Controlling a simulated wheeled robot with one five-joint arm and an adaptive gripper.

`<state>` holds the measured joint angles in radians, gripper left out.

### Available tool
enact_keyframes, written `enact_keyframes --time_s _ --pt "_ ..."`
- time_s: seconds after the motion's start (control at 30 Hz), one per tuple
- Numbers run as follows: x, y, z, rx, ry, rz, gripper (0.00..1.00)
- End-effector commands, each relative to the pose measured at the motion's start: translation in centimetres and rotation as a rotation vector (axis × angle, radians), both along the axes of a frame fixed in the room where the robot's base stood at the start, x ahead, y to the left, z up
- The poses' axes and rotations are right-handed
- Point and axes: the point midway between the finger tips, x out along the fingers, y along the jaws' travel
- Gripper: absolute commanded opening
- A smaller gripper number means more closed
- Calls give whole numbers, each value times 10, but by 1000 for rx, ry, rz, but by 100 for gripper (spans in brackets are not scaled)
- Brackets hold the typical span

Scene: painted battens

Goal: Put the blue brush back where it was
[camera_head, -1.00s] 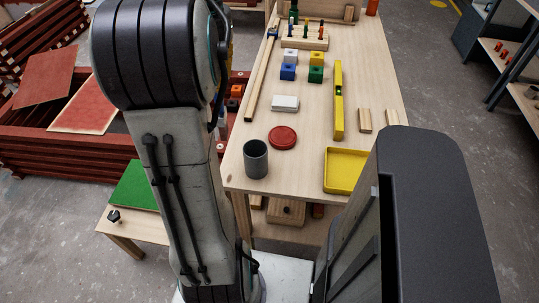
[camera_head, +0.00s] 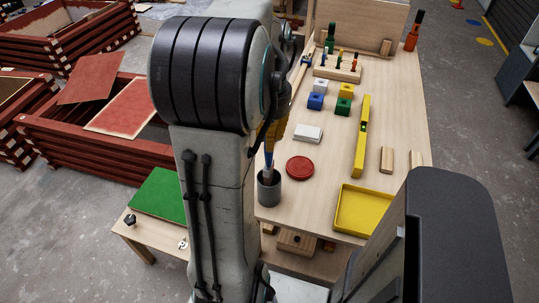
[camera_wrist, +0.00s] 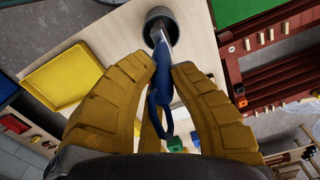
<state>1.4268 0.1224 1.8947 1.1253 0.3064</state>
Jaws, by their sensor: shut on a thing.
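The blue brush (camera_head: 269,158) hangs roughly upright over the grey cup (camera_head: 269,194) near the table's front left corner. My gripper (camera_head: 275,133) is above the cup and partly hidden behind my arm. In the wrist view, the yellow fingers of my gripper (camera_wrist: 160,75) are shut on the blue brush (camera_wrist: 159,82) by its handle. The brush's pale grey end reaches into the mouth of the cup (camera_wrist: 154,17). How deep it sits in the cup is unclear.
A red disc (camera_head: 299,168) lies right of the cup, with a white block (camera_head: 308,132) behind it. A yellow tray (camera_head: 363,211) stands at the front right. A yellow level (camera_head: 361,140) and several coloured blocks lie farther back. A green board (camera_head: 160,195) is at the left.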

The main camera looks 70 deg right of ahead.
Motion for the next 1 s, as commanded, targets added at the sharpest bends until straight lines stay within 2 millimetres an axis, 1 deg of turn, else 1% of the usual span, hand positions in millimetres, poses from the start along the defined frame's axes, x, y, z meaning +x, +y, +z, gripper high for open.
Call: enact_keyframes --time_s 0.17,0.4,0.6,0.7,0.8,1.0 --pt "0 0 -21 1 0 0 0" --pt "0 0 -32 0 0 0 0" --pt "0 0 -56 2 1 0 0" --pt "0 0 -63 1 0 0 0" --pt "0 0 -67 0 0 0 0" --pt "0 0 -67 -1 0 0 0"
